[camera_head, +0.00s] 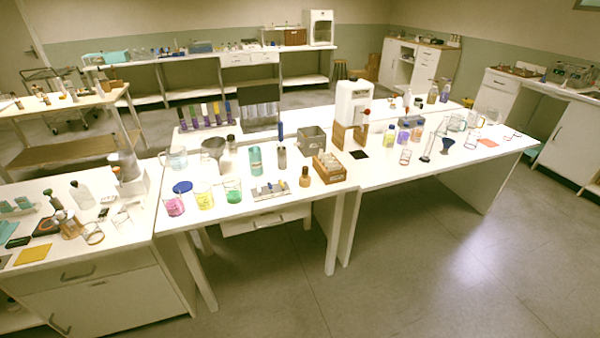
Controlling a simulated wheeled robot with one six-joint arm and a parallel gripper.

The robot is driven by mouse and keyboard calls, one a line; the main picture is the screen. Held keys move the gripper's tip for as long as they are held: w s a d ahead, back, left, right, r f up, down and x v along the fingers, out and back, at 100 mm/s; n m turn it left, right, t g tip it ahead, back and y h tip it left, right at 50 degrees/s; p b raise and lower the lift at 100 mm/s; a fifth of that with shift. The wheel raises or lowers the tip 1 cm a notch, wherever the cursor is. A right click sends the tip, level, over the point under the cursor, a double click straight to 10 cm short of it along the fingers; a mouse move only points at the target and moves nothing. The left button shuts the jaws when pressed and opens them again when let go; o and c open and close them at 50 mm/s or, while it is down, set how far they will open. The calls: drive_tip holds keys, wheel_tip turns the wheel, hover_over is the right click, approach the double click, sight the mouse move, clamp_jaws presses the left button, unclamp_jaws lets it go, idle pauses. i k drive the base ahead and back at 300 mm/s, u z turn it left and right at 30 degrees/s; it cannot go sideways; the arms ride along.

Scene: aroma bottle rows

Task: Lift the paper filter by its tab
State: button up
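I cannot make out a paper filter or its tab for certain at this size. A grey funnel-shaped vessel (213,147) stands at the back left of the middle bench, and I cannot tell whether paper sits in it. A small dark blue funnel (447,143) stands on the right bench beside a slim glass cylinder (428,147). My gripper is not in view.
The middle bench (232,218) holds beakers of pink (174,205), yellow (204,198) and green (233,191) liquid, a teal cylinder (256,160) and a brown bottle (305,177). The floor (400,270) in front is clear.

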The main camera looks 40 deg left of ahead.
sight(331, 168)
drive_tip(key=u, duration=1.95)
drive_tip(key=i, duration=1.6)
drive_tip(key=z, duration=0.35)
drive_tip(key=i, duration=0.55)
drive_tip(key=z, duration=0.4)
